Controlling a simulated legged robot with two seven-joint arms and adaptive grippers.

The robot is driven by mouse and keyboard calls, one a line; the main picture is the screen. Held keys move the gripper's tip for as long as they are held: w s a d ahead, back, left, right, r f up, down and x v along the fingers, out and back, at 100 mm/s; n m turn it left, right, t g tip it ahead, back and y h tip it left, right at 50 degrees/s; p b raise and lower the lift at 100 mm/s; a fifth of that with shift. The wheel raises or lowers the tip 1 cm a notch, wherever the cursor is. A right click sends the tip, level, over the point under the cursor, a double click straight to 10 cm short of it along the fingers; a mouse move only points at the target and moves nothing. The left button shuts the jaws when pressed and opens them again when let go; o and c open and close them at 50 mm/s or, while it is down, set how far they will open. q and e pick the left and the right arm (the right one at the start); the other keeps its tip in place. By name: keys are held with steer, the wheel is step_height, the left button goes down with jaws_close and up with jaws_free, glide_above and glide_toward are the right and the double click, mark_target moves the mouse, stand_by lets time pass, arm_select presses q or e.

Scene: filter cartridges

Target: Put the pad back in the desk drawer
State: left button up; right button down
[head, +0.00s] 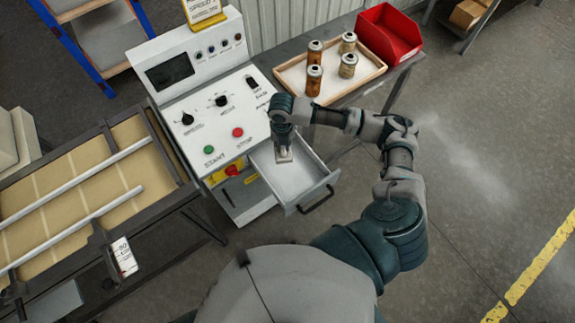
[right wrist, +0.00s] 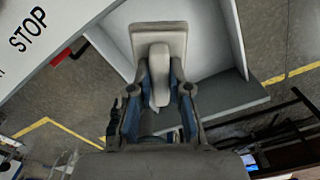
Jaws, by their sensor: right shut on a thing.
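The desk drawer (head: 318,190) is pulled out from the white control desk, with its dark handle (head: 316,200) at the front. My right gripper (head: 283,148) is over the back part of the open drawer, pointing down. It is shut on the pad, a pale grey-beige block with a raised grip, seen between the fingers in the right wrist view (right wrist: 158,42). In the head view only a small pale part of the pad (head: 284,157) shows below the fingers. I cannot tell whether the pad touches the drawer floor. My left gripper is out of view.
The control desk (head: 205,110) has knobs and green and red buttons above the drawer. To the right, a wooden tray (head: 335,92) with several cartridges and a red bin (head: 388,35) stand on a bench. A conveyor (head: 80,185) is at the left.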

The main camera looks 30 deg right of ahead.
steer(key=n, duration=0.4)
steer(key=shift+s+d+f+n, duration=0.1)
steer(key=shift+s+f+n, duration=0.3)
steer(key=shift+f+n, duration=0.3)
glide_above(287, 166)
step_height(287, 166, down, 6)
steer(key=shift+r+p, duration=0.15)
steer(key=shift+p, duration=0.15)
steer(key=shift+f, duration=0.3)
steer(key=f, duration=0.3)
steer(key=shift+a+f, duration=0.1)
steer(key=shift+a, duration=0.1)
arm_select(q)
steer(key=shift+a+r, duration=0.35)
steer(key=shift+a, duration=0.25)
arm_select(e)
steer(key=shift+a, duration=0.1)
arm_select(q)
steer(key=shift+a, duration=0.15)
arm_select(e)
steer(key=shift+f, duration=0.2)
steer(key=c, duration=1.2)
jaws_free()
steer(key=shift+c, duration=0.2)
steer(key=shift+o, duration=0.7)
steer(key=shift+d, duration=0.2)
